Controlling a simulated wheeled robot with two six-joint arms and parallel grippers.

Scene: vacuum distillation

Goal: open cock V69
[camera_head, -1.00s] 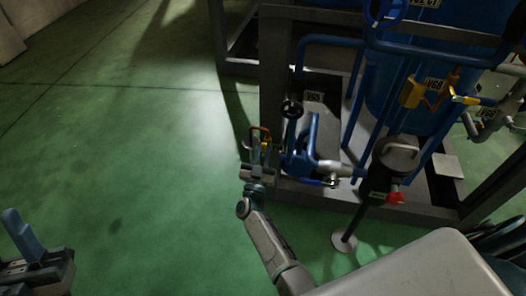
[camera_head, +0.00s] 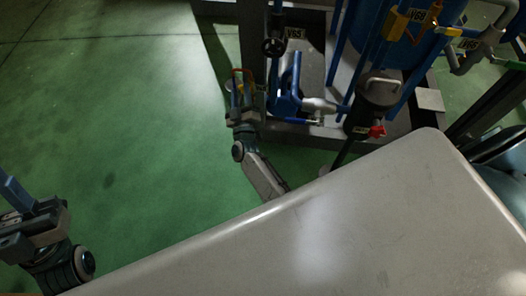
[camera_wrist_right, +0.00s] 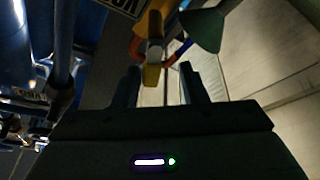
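A yellow-orange valve lever (camera_head: 413,14) sits on the pipework at the upper right, with a small tag (camera_head: 418,16) beside it that may read V69. Another tag (camera_head: 294,33) stands on the pipework left of it; its number is not sure. My right gripper (camera_head: 243,88) is low by the left side of the frame, far from that lever. In the right wrist view its fingers (camera_wrist_right: 162,85) are apart, with a yellow-tipped part (camera_wrist_right: 152,65) just beyond the gap. My left gripper (camera_head: 32,208) is at the lower left over bare floor; its opening is unclear.
A blue tank (camera_head: 395,45), blue pipes and a black handwheel (camera_head: 273,47) fill the dark steel frame (camera_head: 310,135). A dark filter pot (camera_head: 370,105) with a red knob (camera_head: 377,131) stands at its front. The green floor (camera_head: 110,120) at left is clear.

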